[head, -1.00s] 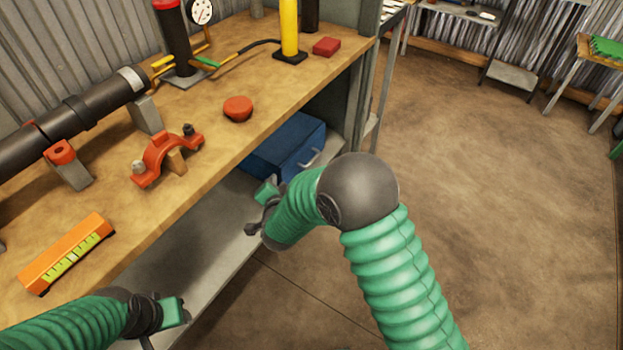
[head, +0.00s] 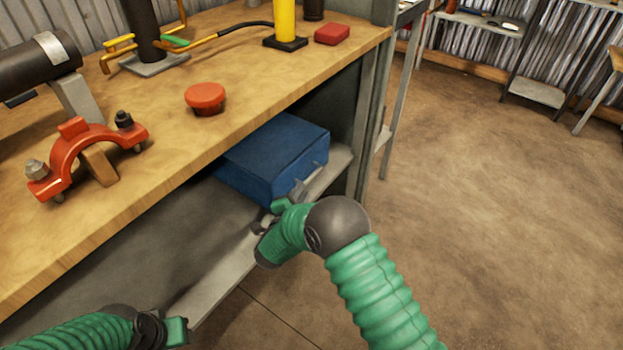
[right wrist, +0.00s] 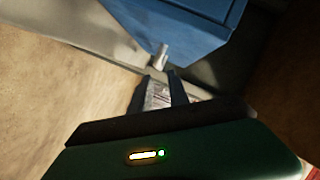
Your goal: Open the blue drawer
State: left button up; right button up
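The blue drawer (head: 270,150) is a blue box on the shelf under the workbench and looks shut. It also shows at the top of the right wrist view (right wrist: 185,22), with its pale handle (right wrist: 160,56) sticking out from the front. My right gripper (head: 280,206) is in front of the drawer, close to the handle, and partly covers it in the head view. In the right wrist view its two dark fingers (right wrist: 159,86) are apart with nothing held, and the handle is just beyond their tips. My left gripper (head: 178,331) is at the bottom left; its fingers are not clear.
The wooden bench top (head: 190,140) is above the drawer and carries a red clamp (head: 85,150), a red cap (head: 205,98) and a yellow cylinder (head: 285,22). A grey upright (head: 372,120) stands right of the drawer. The floor (head: 490,200) at right is clear.

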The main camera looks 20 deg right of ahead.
aim_at(313, 177)
jog(key=b+x, duration=0.1)
jog(key=x, duration=0.2)
jog(key=b+x, duration=0.1)
jog(key=x, duration=0.3)
jog(key=b+x, duration=0.2)
jog(key=x, duration=0.1)
jog(key=shift+s+d+f, duration=0.1)
jog(key=shift+d+f, duration=0.15)
jog(key=shift+d, duration=0.2)
jog(key=shift+w+r, duration=0.1)
jog(key=shift+w, duration=0.3)
jog(key=shift+d, duration=0.15)
grip_shut()
jog(key=shift+s+f, duration=0.1)
jog(key=shift+f, duration=0.1)
